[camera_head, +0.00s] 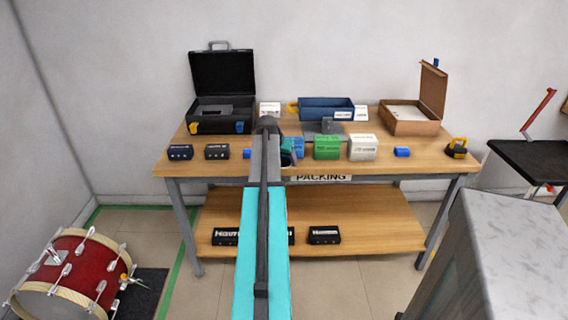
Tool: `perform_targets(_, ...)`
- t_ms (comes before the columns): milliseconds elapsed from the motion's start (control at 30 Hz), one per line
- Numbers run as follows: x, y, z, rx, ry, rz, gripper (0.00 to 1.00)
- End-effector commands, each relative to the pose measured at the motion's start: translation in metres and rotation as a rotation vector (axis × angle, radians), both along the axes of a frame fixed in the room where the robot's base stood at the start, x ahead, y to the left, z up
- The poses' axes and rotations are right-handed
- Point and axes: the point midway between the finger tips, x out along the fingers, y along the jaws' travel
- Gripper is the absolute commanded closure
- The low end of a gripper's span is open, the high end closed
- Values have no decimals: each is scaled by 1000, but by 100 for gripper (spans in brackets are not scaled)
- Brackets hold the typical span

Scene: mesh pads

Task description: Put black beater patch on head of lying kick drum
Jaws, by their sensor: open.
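A red kick drum (72,262) with pale wooden hoops and metal lugs lies on its side on the floor at the lower left. Its near hoop faces me, and a strip of whitish head (45,307) shows below that hoop, cut off by the frame's bottom edge. I cannot make out a black beater patch in this view. My arm reaches forward over the middle of the table. My gripper's fingers do not show; the far end of the arm hides what lies behind it.
A wooden packing table (420,168) carries an open black case (222,75), a blue bin (326,108), an open brown box (410,122) and several small boxes. Its lower shelf (375,215) holds black boxes. A dark mat (140,290) lies beside the drum. A grey block (500,250) stands at right.

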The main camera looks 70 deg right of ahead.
Motion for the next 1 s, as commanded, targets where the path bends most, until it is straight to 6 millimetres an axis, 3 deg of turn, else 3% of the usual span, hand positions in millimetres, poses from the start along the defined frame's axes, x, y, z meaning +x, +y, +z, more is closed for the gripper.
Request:
perform_targets(67, 0, 0, 0, 0, 0, 0, 36)
perform_targets(300, 0, 0, 0, 0, 0, 0, 76)
perform_targets(367, 0, 0, 0, 0, 0, 0, 82)
perform_targets(733, 0, 0, 4, -1, 0, 0, 82)
perform_targets(1000, 0, -1, 23, -1, 0, 0, 82)
